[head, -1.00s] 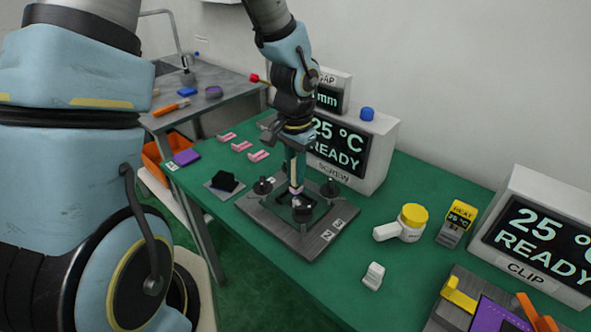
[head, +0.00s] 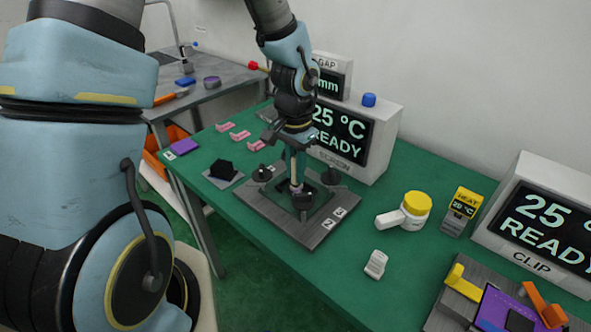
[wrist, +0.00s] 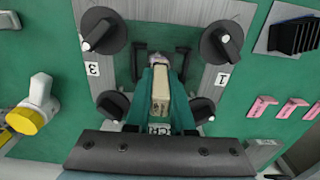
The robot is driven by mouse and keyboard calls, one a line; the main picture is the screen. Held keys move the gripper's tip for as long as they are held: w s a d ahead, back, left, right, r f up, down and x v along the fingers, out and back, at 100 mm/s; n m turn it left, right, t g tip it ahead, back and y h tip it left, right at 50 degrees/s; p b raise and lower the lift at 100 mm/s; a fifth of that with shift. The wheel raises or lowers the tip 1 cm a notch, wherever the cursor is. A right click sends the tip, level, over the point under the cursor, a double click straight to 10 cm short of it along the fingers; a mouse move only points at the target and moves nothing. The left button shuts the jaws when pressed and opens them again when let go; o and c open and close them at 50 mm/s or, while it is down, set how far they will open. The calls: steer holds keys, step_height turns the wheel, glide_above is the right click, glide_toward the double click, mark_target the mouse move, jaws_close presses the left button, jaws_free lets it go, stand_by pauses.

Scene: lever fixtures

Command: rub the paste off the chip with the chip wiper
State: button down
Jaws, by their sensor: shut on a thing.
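My gripper (head: 296,178) points down over the grey screw fixture (head: 270,222) on the green bench. Its teal fingers are shut on a pale block-shaped chip wiper (wrist: 161,92), which carries a partly hidden label. The wiper's lower end reaches down into the middle of the fixture, between black knobs (wrist: 222,42). The chip and any paste on it are hidden behind the wiper and fingers. I cannot tell whether the wiper touches the chip.
Behind the fixture stands a display box (head: 385,130) reading 25 °C READY. Pink clips (head: 240,135) and a black finned block (head: 224,171) lie left.

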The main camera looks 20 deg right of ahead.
steer(key=shift+f, duration=0.35)
steer(key=shift+s+d, duration=0.1)
stand_by(0.4)
steer(key=shift+s+d+r+b, duration=0.15)
steer(key=shift+s+d+b, duration=0.2)
steer(key=shift+s+d, duration=0.15)
steer(key=shift+w+a+p, duration=0.25)
steer(key=shift+w+a, duration=0.15)
steer(key=shift+w, duration=0.25)
steer(key=shift+w+a+p, duration=0.25)
steer(key=shift+w+a, duration=0.15)
steer(key=shift+w, duration=0.25)
steer(key=shift+s+d+b, duration=0.15)
steer(key=shift+s+d, duration=0.05)
steer(key=shift+s, duration=0.5)
steer(key=shift+s+d+b, duration=0.15)
steer(key=shift+s, duration=0.55)
steer(key=shift+w+a+f+p, duration=0.2)
steer(key=shift+w+a, duration=0.2)
steer(key=shift+w, duration=0.2)
steer(key=shift+w+a+f+p, duration=0.1)
steer(key=shift+w+a+p, duration=0.1)
steer(key=shift+w+a, duration=0.3)
steer(key=shift+d, duration=0.2)
